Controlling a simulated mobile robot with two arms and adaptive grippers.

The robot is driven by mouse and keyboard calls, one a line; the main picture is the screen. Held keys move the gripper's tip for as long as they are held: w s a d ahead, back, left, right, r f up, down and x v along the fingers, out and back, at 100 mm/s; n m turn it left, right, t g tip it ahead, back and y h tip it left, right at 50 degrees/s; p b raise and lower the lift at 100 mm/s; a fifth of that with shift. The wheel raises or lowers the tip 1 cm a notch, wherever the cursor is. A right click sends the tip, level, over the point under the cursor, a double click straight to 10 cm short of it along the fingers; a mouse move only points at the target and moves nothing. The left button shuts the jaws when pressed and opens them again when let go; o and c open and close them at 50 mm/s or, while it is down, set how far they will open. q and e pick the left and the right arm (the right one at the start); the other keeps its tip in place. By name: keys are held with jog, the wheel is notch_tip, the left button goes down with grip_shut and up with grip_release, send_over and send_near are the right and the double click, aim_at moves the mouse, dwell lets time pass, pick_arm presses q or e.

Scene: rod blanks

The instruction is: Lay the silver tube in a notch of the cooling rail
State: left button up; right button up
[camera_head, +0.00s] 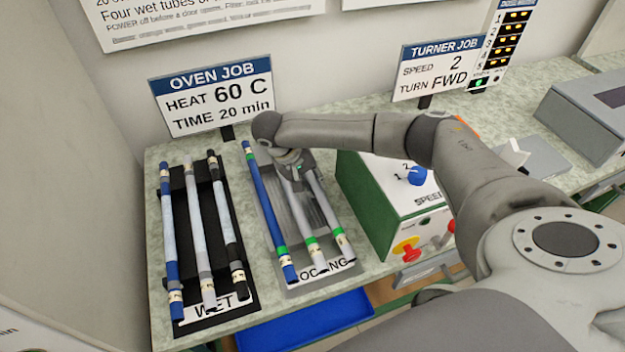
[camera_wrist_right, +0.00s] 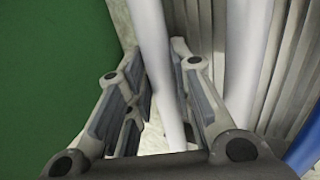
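The cooling rail (camera_head: 297,289) is a grey grooved holder on the bench, partly hidden by my right arm. A blue tube (camera_head: 267,215) lies along its left side. A silver tube with a green band (camera_head: 315,252) lies in the middle. Another silver tube with a green band (camera_head: 330,213) lies at the right side. My right gripper (camera_head: 292,168) is low over the rail's far part. In the wrist view its fingers (camera_wrist_right: 158,110) stand apart around a silver tube (camera_wrist_right: 157,50), with a gap on the left. Whether that tube is fully seated is hidden. My left gripper is out of view.
A black WET rack (camera_head: 190,180) at left holds a blue, a silver and a black tube. A green-sided machine (camera_head: 362,200) with knobs stands close right of the rail. The OVEN JOB sign (camera_head: 212,95) stands behind. A blue bin (camera_head: 305,322) is below the bench edge.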

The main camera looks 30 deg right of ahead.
jog(key=o, duration=0.4)
jog(key=shift+r, duration=0.15)
jog(key=v, duration=1.2)
